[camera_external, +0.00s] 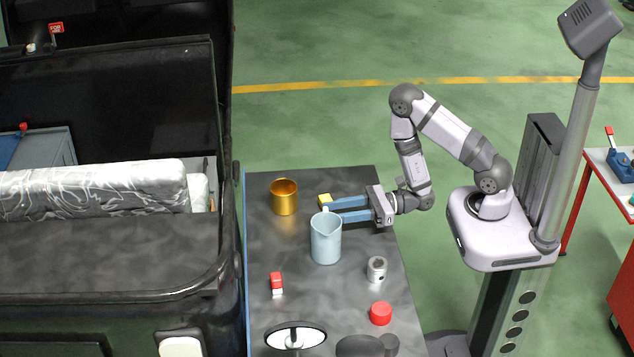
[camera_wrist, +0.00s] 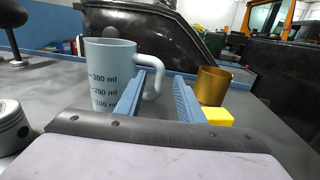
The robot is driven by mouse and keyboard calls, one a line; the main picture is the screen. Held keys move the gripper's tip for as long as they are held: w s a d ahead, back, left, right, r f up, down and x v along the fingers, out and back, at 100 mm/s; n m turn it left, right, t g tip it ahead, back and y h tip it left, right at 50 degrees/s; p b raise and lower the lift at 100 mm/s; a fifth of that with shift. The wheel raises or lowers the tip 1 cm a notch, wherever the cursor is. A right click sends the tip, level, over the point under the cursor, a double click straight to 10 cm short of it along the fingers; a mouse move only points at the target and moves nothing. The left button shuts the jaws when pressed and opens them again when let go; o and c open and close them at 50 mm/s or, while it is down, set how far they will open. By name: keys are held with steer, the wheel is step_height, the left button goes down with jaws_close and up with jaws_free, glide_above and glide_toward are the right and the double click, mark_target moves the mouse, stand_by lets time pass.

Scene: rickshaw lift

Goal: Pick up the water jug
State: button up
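The water jug (camera_external: 326,240) is a light blue measuring jug standing upright on the dark table. In the wrist view the jug (camera_wrist: 108,78) shows ml marks on its side and a handle (camera_wrist: 158,80) on its right. My gripper (camera_external: 327,206) reaches over the table from the right, with its two blue fingers apart. In the wrist view my gripper (camera_wrist: 166,88) has the handle close to its left finger, which partly overlaps the jug. I cannot tell whether the handle lies between the fingers or beyond them. Nothing is visibly clamped.
A gold cup (camera_external: 284,198) and a yellow block (camera_external: 325,200) stand close by the fingers. A grey metal piston (camera_external: 377,269), a red cap (camera_external: 381,313) and a red-white block (camera_external: 277,284) are on the table (camera_external: 340,300). The black vehicle (camera_external: 110,250) borders the table's left.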

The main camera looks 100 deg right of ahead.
steer(key=shift+w+a+b, duration=0.15)
steer(key=shift+w+b, duration=0.25)
steer(key=shift+w, duration=0.6)
steer(key=shift+w+a+r+p, duration=0.15)
steer(key=shift+w+p, duration=0.15)
steer(key=shift+w, duration=0.65)
steer(key=shift+w+a+f+p, duration=0.1)
steer(key=shift+w+p, duration=0.2)
steer(key=shift+w, duration=1.3)
jaws_close()
